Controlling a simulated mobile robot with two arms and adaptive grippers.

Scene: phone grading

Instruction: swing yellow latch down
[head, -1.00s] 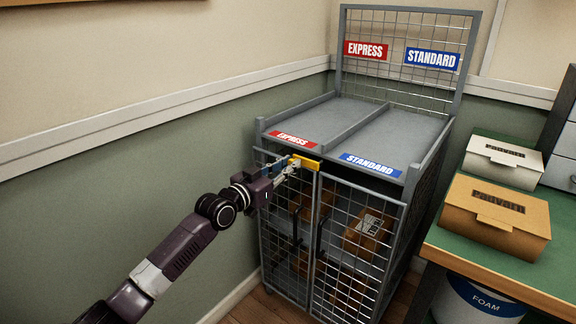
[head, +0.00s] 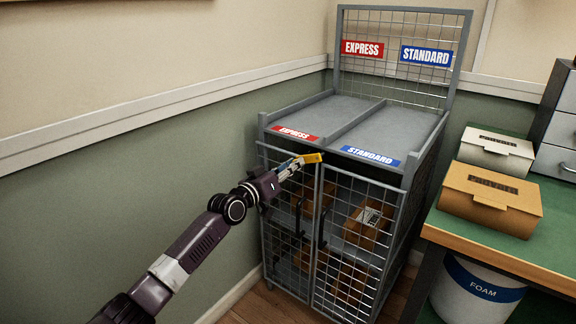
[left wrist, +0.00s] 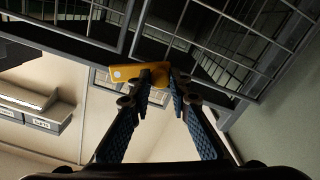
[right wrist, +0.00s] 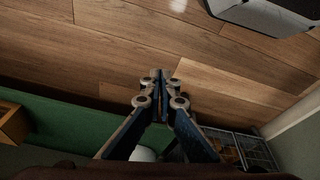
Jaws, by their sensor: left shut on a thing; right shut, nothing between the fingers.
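The yellow latch (head: 313,158) is a short bar at the top of the cage cart's front, where the two mesh doors (head: 350,225) meet. It lies roughly level in the head view. My left gripper (head: 297,163) reaches it from the left and is shut on it. In the left wrist view the latch (left wrist: 128,73) sits between the fingertips, with one end sticking out to the left. The fingers hide part of it. My right gripper (right wrist: 160,77) is shut and empty above the wooden floor; it is out of the head view.
The cart's top has an EXPRESS bay (head: 317,112) and a STANDARD bay (head: 395,130). Brown boxes (head: 368,225) sit behind the mesh. A green table (head: 540,215) with a cardboard box (head: 490,198) and a white box (head: 497,150) stands right. A FOAM bin (head: 478,292) is below it.

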